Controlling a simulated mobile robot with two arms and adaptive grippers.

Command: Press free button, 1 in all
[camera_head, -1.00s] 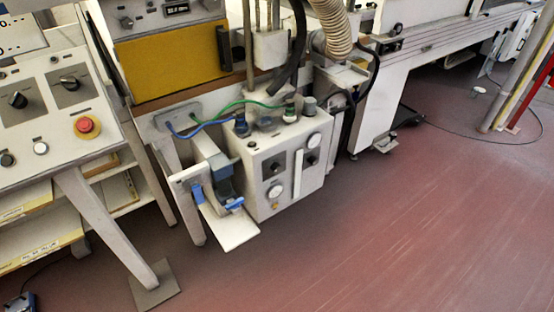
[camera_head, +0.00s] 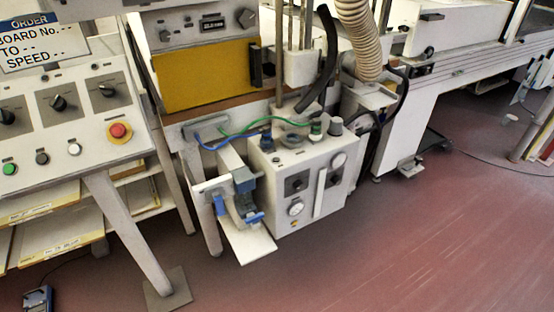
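A control panel (camera_head: 80,95) stands at the left of the head view. Along its lower edge are a green button (camera_head: 10,169), a dark button (camera_head: 42,158) and a white button (camera_head: 74,149). A red mushroom button (camera_head: 119,131) on a yellow base sits at the panel's right. Three black rotary knobs, one of them the middle knob (camera_head: 57,102), are in a row above. I cannot tell which button the task calls free. Neither of my grippers is in view.
A white box with gauges (camera_head: 308,187), hoses and a small shelf stands right of the panel. A yellow-fronted machine (camera_head: 205,76) is behind it. A panel leg foot (camera_head: 167,291) and a blue pedal (camera_head: 38,299) are on the floor. The reddish floor at lower right is clear.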

